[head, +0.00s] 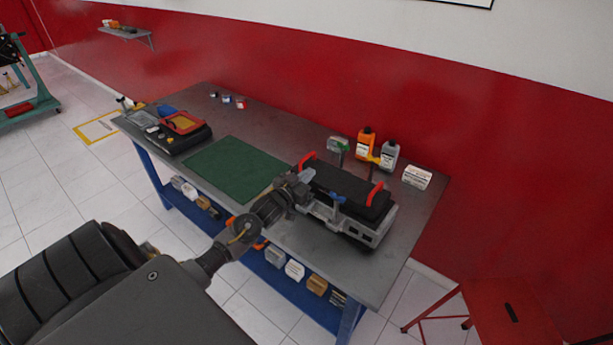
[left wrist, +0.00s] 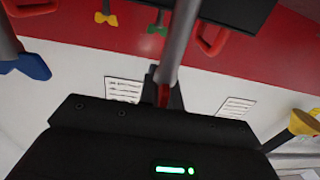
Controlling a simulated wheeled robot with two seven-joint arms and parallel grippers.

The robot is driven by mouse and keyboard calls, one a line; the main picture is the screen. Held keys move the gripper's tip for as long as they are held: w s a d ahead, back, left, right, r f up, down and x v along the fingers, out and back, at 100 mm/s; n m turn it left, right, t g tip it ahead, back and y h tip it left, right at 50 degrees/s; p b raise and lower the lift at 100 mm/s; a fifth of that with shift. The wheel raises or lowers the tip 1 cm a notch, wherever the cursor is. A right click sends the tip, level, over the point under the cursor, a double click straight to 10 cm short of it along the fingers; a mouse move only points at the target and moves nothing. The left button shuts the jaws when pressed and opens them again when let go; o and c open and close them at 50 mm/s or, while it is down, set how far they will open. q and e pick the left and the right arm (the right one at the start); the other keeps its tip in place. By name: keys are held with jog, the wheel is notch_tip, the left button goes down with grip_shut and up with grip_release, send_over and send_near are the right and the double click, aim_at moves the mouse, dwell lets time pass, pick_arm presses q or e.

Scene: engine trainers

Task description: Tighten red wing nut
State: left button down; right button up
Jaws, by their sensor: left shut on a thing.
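The engine trainer, with a black top (head: 345,183) and a grey base (head: 362,231), stands at the right part of the workbench. My left gripper (head: 302,186) is at its left front corner. In the left wrist view, a small red piece, apparently the red wing nut (left wrist: 163,94), shows between the left gripper's fingers (left wrist: 166,98) at the end of a grey rod (left wrist: 183,45). The gripper is shut on it. Most of the nut is hidden by the fingers. My right gripper is not in view.
The workbench (head: 232,112) has a green mat (head: 235,168) left of the trainer. Orange (head: 366,142) and grey (head: 388,155) bottles stand behind it. Blue (left wrist: 25,66), yellow (left wrist: 105,16) and green (left wrist: 156,25) wing nuts are near the gripper. A red stool (head: 505,310) stands right.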

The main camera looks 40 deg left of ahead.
pick_arm(q)
jog(key=shift+m+h, duration=0.3)
jog(key=shift+h, duration=0.2)
jog(key=c, duration=1.6)
grip_release()
jog(key=shift+s+f, duration=0.1)
jog(key=shift+s, duration=0.15)
jog(key=s+b, duration=0.3)
jog(key=s, duration=0.7)
jog(key=shift+s, duration=0.15)
